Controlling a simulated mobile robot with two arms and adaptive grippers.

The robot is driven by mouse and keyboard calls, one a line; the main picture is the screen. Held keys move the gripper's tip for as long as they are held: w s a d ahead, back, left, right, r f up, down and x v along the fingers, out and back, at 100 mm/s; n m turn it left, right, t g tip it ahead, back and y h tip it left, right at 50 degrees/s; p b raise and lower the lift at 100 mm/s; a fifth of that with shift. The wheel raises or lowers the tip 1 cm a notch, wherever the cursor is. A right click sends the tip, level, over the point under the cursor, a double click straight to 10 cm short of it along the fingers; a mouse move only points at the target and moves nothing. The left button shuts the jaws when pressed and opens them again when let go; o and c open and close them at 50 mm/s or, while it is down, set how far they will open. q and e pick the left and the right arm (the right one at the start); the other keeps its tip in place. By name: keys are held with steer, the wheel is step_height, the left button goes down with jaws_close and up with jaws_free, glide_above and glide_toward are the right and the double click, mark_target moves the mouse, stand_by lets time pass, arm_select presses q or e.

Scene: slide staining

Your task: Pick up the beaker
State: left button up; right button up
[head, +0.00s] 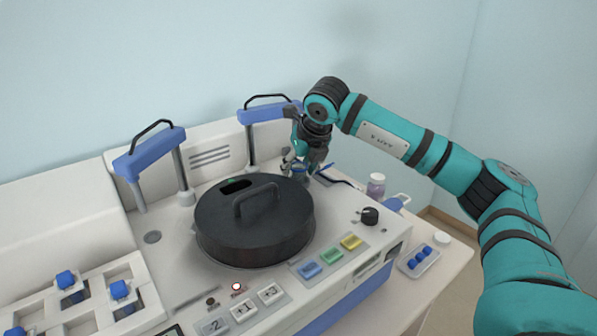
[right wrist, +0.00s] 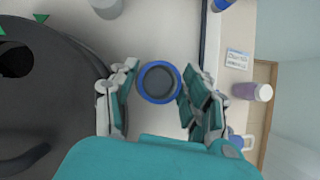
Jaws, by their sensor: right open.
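The beaker (right wrist: 158,83) shows from above in the right wrist view as a round, dark grey cup with a blue rim. It stands on the white machine top between the two fingers of my right gripper (right wrist: 159,72). The fingers are open, one on each side of it, with a small gap on the left and very little on the right; I cannot tell whether the right finger touches. In the head view my right gripper (head: 304,167) points down behind the black round lid, and its fingers hide most of the beaker. My left gripper is not in view.
The black lidded drum (head: 254,222) is close to the left of my right gripper. A blue-topped post (head: 268,112) stands behind it. A white-capped jar (head: 376,186) is at the right.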

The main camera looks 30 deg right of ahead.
steer(key=shift+w+f, duration=0.15)
steer(key=shift+f, duration=0.1)
steer(key=c, duration=0.8)
